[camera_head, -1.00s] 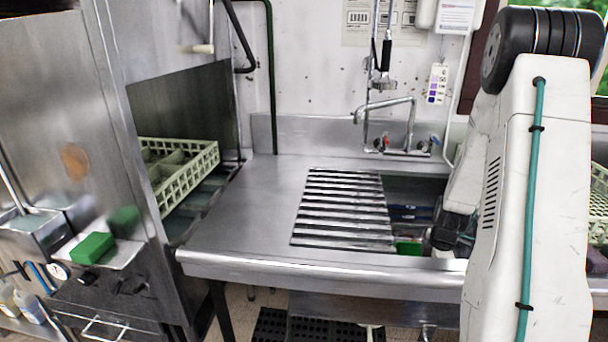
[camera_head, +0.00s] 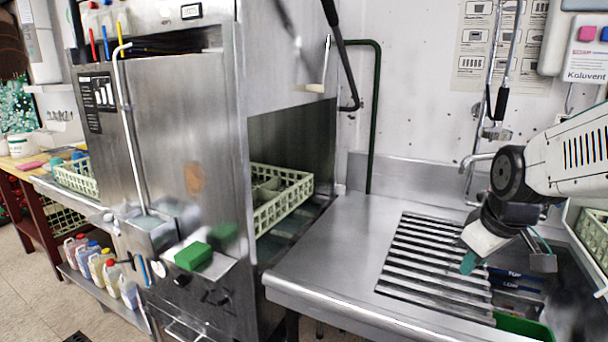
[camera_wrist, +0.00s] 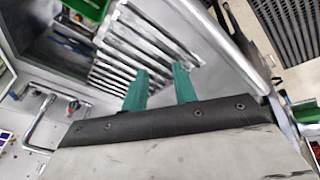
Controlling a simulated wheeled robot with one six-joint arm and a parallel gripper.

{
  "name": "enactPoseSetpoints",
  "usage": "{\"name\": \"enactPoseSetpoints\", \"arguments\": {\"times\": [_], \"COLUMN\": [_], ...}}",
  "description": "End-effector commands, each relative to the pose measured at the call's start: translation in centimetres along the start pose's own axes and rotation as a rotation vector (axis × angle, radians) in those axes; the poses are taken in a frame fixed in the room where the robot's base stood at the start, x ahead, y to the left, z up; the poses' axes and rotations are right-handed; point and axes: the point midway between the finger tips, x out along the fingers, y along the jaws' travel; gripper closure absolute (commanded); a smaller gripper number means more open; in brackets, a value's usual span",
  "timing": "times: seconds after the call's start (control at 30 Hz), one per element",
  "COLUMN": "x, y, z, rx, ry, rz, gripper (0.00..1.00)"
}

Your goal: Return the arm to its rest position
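My gripper (camera_head: 504,254) hangs over the right part of the steel counter, above the slatted drain rack (camera_head: 432,262) and the sink's edge. In the wrist view its two teal fingers (camera_wrist: 161,84) stand apart with nothing between them, so it is open and empty. The slats and bare steel show beyond the fingers. My arm reaches in from the right side of the head view, bent downward at the wrist.
The sink right of the rack holds a green item (camera_head: 522,326) and blue-labelled things. The tap (camera_head: 476,160) stands behind. A pale green dish rack (camera_head: 282,198) sits in the open dishwasher (camera_head: 190,130). A green sponge (camera_head: 194,256) lies on its ledge. The counter's left part is clear.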

Motion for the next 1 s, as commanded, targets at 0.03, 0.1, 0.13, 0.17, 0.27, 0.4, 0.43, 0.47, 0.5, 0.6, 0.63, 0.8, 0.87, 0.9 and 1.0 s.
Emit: {"name": "enactPoseSetpoints", "arguments": {"times": [0.03, 0.1, 0.13, 0.17, 0.27, 0.4, 0.43, 0.47, 0.5, 0.6, 0.63, 0.8, 0.87, 0.9, 1.0], "x": [-2.0, -4.1, -4.9, -5.6, -7.7, -10.0, -10.4, -10.8, -10.5, -9.4, -9.3, -9.0, -8.9, -8.9, -8.9], "y": [-1.7, -3.7, -4.5, -5.2, -7.2, -9.5, -9.9, -10.3, -10.8, -11.9, -12.2, -13.3, -13.5, -13.5, -13.5], "z": [-0.1, 0.1, 0.3, 0.5, 1.3, 2.5, 2.8, 3.1, 4.1, 7.3, 8.1, 11.1, 11.5, 11.7, 11.7], "rx": [0.036, 0.102, 0.128, 0.154, 0.23, 0.323, 0.341, 0.359, 0.37, 0.365, 0.364, 0.357, 0.356, 0.355, 0.355], "ry": [0.031, 0.059, 0.069, 0.08, 0.11, 0.147, 0.153, 0.16, 0.122, -0.026, -0.062, -0.197, -0.215, -0.221, -0.222], "rz": [0.003, 0.0, -0.003, -0.006, -0.018, -0.038, -0.043, -0.048, -0.057, -0.08, -0.086, -0.109, -0.112, -0.114, -0.114], "gripper": [0.72, 0.72, 0.72, 0.72, 0.72, 0.72, 0.72, 0.72, 0.72, 0.72, 0.72, 0.72, 0.72, 0.72, 0.72]}}
